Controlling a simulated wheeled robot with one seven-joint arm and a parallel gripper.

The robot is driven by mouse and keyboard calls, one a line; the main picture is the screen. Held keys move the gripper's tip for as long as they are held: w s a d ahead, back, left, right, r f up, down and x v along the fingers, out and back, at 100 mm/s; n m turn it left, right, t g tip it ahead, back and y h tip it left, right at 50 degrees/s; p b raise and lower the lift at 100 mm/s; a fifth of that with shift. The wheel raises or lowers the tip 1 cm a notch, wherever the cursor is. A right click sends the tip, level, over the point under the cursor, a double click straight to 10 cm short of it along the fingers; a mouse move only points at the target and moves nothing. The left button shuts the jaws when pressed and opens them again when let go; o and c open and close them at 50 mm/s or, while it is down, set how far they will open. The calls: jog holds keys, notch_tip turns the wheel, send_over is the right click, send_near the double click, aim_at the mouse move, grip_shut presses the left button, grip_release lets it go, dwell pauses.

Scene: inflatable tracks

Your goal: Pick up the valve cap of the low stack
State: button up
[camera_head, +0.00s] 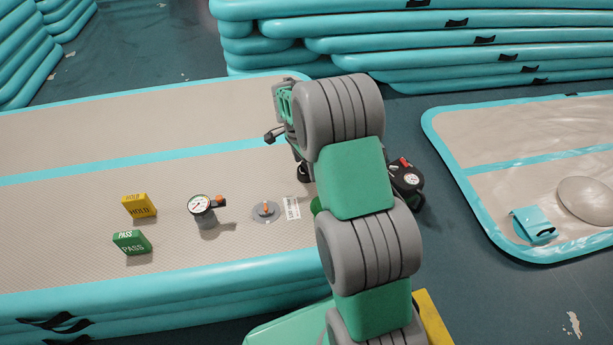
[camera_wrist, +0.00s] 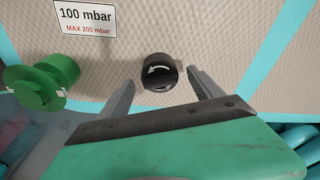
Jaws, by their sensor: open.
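The valve cap (camera_wrist: 158,72) is a round black cap with a white curved arrow on top, sitting on the beige surface of the low stack (camera_head: 80,215). My gripper (camera_wrist: 160,77) is open, with one finger on each side of the cap in the wrist view and gaps on both sides. I cannot tell how far the fingertips are above it. In the head view a small dark piece, apparently the cap (camera_head: 303,173), shows below my gripper, partly hidden by my arm. A white 100 mbar label (camera_wrist: 85,18) and a green flanged fitting (camera_wrist: 40,80) are near the cap.
On the stack stand a yellow HOLD block (camera_head: 139,206), a green PASS block (camera_head: 132,243), a pressure gauge (camera_head: 201,207) and a grey disc with an orange top (camera_head: 266,211). A black device (camera_head: 407,178) is right of my arm. Taller teal stacks (camera_head: 430,45) are behind.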

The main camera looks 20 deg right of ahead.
jog(key=shift+d+f, duration=0.15)
jog(key=shift+f, duration=0.7)
jog(key=shift+r, duration=0.1)
jog(key=shift+c, duration=0.3)
jog(key=c, duration=1.3)
